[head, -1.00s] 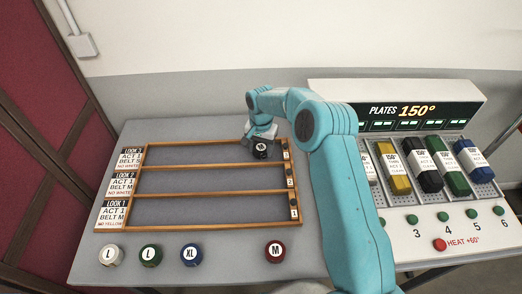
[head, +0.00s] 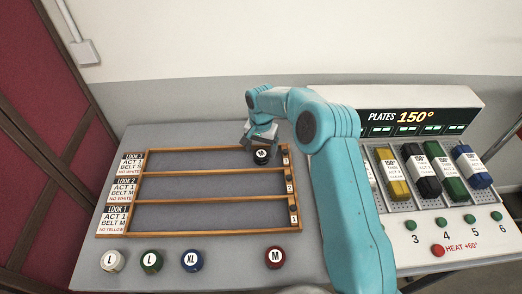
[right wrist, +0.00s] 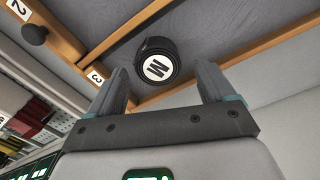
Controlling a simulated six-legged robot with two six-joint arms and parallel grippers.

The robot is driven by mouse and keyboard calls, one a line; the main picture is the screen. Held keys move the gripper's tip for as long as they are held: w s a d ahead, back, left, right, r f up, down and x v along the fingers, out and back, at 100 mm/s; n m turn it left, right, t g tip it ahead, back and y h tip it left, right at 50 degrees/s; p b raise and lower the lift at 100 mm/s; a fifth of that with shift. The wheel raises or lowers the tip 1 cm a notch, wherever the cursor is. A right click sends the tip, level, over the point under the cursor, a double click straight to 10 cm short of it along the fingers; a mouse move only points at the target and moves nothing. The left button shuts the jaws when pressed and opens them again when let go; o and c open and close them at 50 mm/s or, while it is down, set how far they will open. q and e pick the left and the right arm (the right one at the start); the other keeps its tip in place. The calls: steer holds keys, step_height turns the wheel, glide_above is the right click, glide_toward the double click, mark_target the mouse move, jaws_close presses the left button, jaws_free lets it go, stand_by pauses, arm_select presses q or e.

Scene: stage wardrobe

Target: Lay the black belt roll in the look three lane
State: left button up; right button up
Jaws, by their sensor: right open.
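The black belt roll (head: 261,156), marked M, sits in the look three lane (head: 200,158), the top lane of the wooden rack, near its right end. It also shows in the right wrist view (right wrist: 157,62), resting between the lane's wooden rails. My right gripper (head: 260,135) is just behind and above the roll. In the right wrist view its two fingers (right wrist: 164,88) are spread apart with nothing between them, and the roll lies beyond their tips. My left gripper is in neither view.
White (head: 113,259), green (head: 151,259), blue (head: 192,259) and red (head: 275,257) rolls stand along the table front. The look two lane (head: 210,186) and look one lane (head: 210,215) are empty. A plate machine (head: 420,120) with coloured packs stands at right.

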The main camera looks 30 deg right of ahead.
mark_target(261, 153)
step_height(261, 153, up, 10)
steer(key=p, duration=0.4)
steer(key=shift+f, duration=0.2)
steer(key=shift+s, duration=0.1)
steer(key=shift+f, duration=0.1)
